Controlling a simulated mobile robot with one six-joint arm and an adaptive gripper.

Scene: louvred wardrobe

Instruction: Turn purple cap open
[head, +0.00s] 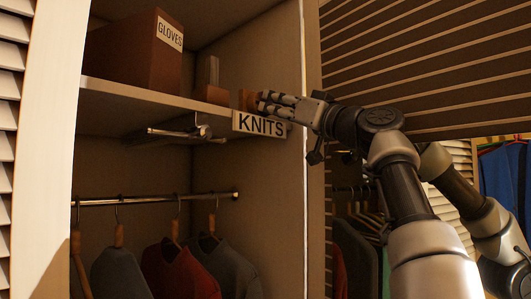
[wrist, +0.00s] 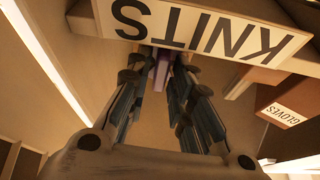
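A small purple piece, likely the cap (wrist: 161,72), shows between my fingertips in the wrist view, just past the lower edge of the KNITS sign. Most of it is hidden by the fingers and the sign. I cannot make it out in the head view. My gripper (head: 262,101) reaches in from the right at shelf height, just above the KNITS sign. In the wrist view my gripper (wrist: 164,70) has its two fingers apart, one on each side of the purple piece. Whether they touch it is not clear.
The KNITS sign (head: 261,123) hangs on the shelf (head: 150,99) edge, close under my fingers. A brown GLOVES box (head: 125,50) stands at left on the shelf, with wooden blocks (head: 210,85) nearer my gripper. Hanging clothes (head: 170,270) fill the space below. A louvred door (head: 430,60) is at right.

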